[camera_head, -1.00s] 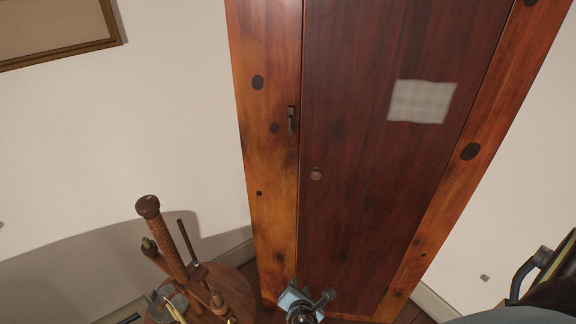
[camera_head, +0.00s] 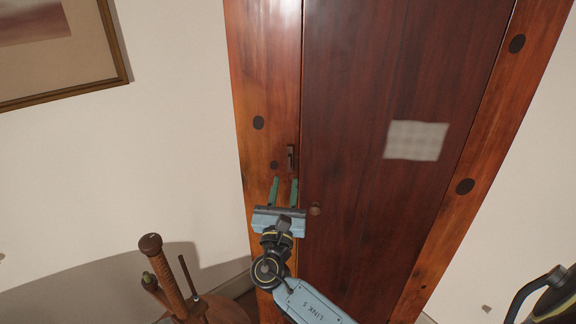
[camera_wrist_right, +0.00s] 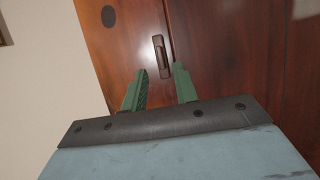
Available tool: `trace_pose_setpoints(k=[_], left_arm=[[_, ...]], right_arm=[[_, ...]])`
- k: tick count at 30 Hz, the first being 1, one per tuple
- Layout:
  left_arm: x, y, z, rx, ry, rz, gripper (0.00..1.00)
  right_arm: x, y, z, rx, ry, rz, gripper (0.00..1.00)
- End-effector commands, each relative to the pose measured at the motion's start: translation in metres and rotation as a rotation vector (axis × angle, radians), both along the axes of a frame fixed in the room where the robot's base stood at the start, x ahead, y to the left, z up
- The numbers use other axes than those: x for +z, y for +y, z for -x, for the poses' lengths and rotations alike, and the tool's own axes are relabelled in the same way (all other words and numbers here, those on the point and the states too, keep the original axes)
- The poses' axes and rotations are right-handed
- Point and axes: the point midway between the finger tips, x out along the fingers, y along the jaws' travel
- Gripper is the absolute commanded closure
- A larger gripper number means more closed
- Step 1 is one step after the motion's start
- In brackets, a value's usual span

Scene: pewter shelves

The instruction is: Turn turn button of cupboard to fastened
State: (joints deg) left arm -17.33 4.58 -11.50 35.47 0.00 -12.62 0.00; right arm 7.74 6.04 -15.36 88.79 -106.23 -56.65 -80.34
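The cupboard (camera_head: 370,60) has a dark red door in a lighter orange wood frame, and the door looks closed. The turn button (camera_head: 290,157) is a small dark upright piece on the left frame strip, close to the door's edge. It also shows in the right wrist view (camera_wrist_right: 160,56), upright beyond the fingertips. My right gripper (camera_head: 284,180) is open and empty, its two green fingers pointing up just below the turn button, apart from it in the picture. The fingers also show in the right wrist view (camera_wrist_right: 160,72). My left gripper is not in view.
A round door knob (camera_head: 315,209) sits just right of my right gripper. A pale checked patch (camera_head: 416,140) is on the door. A wooden stand with a turned post (camera_head: 168,275) is at the lower left. A framed picture (camera_head: 60,50) hangs at the upper left.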

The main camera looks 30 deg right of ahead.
Motion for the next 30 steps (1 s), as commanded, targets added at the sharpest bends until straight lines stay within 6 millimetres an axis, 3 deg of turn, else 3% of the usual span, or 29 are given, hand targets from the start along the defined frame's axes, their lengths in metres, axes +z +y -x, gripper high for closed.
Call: trace_pose_setpoints(k=[9,21,28,30], left_arm=[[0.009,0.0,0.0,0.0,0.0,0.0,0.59],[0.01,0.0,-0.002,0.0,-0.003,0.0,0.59],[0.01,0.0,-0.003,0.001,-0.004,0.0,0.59],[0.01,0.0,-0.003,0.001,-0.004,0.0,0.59]], right_arm=[[0.019,-0.03,-0.035,0.0,0.0,0.0,0.71],[0.021,-0.034,-0.04,0.0,0.001,-0.002,0.71],[0.021,-0.034,-0.04,0.0,0.001,-0.002,1.0],[0.021,-0.034,-0.04,0.0,0.001,-0.002,1.0]])
